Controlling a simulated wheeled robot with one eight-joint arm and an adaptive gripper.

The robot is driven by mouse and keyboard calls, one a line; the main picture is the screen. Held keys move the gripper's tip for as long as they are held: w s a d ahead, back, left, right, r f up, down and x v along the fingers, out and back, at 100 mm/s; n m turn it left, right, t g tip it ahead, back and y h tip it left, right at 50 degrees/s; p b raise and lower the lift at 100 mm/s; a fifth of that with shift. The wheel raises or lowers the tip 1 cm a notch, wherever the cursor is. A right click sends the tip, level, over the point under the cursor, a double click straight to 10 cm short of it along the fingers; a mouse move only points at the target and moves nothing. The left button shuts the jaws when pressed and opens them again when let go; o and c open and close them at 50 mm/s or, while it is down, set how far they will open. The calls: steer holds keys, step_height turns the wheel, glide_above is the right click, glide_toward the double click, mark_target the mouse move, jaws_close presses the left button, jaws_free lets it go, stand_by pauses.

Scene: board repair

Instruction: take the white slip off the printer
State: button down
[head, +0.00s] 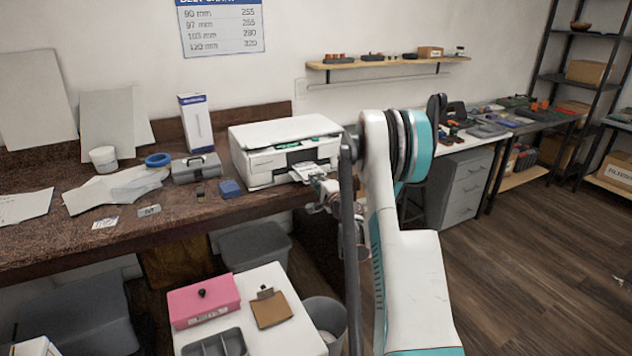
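The white printer (262,163) stands on the brown workbench against the wall. A small white slip (304,168) appears to lie at its front output, on the right side. My gripper (318,180) is right at that output, close to the slip. The gripper is small in this view and partly merges with the printer's front, so I cannot tell whether its fingers are open or shut, or whether they touch the slip. My white and teal arm covers the area to the right of the printer.
Below are a white cart (262,337) with a pink box (204,300) and a clipboard (271,310). Wooden floor (520,260) is open at right.

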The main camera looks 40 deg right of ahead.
steer(key=shift+r, duration=0.5)
steer(key=s+a+r, duration=0.2)
steer(key=s, duration=0.4)
steer(key=s+a+r, duration=0.2)
steer(key=s+r, duration=0.1)
steer(key=s, duration=0.4)
steer(key=shift+s, duration=0.25)
